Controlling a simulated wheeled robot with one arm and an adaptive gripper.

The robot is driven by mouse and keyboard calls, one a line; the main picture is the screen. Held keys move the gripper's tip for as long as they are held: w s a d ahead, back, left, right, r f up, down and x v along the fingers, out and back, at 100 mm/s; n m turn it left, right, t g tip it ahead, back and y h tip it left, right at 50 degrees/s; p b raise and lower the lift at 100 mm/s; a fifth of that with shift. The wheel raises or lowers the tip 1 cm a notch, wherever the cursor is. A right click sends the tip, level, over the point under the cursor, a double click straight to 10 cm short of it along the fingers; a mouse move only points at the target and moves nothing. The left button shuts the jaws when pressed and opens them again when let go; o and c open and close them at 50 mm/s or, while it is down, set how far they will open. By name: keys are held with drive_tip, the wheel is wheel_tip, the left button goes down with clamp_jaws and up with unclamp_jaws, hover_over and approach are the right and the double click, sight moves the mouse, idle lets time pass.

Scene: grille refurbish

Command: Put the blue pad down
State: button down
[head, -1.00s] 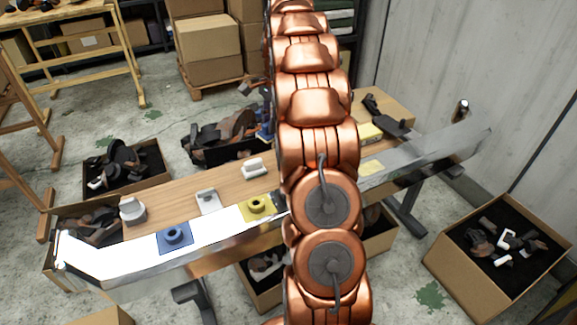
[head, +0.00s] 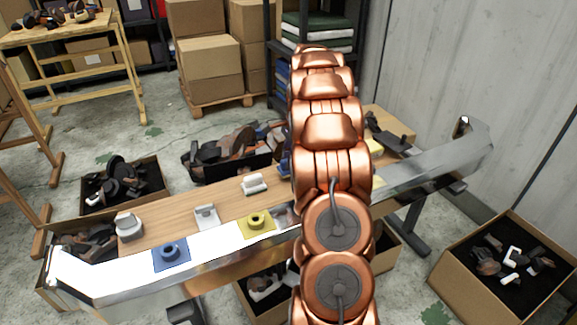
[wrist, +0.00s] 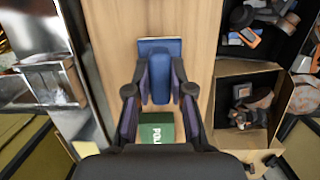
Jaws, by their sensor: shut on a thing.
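My gripper (wrist: 160,92) is shut on the blue pad (wrist: 160,47) in the wrist view, with its fingers on both sides of the pad's blue grip. The pad is over the wooden bench top (wrist: 200,30); I cannot tell whether it touches the wood. A green box with white lettering (wrist: 156,128) shows below it in the picture, between the fingers. In the head view my arm hides most of the gripper and pad.
Grey-and-white blocks (head: 206,216) stand along the bench. Open boxes of parts surround it, one at the right (head: 505,255), one at the back left (head: 122,185). In the wrist view, bare wood shows around the pad, and a parts box (wrist: 250,105) lies right of the bench.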

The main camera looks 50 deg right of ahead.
drive_tip(key=shift+f, duration=1.05)
drive_tip(key=c, duration=1)
unclamp_jaws()
drive_tip(key=shift+f, duration=0.1)
drive_tip(key=r, duration=0.4)
drive_tip(key=d+r+p, duration=0.1)
drive_tip(key=r, duration=0.3)
drive_tip(key=d+r+p, duration=0.1)
drive_tip(key=r, duration=0.3)
drive_tip(key=shift+s+d, duration=0.1)
drive_tip(key=shift+s, duration=0.3)
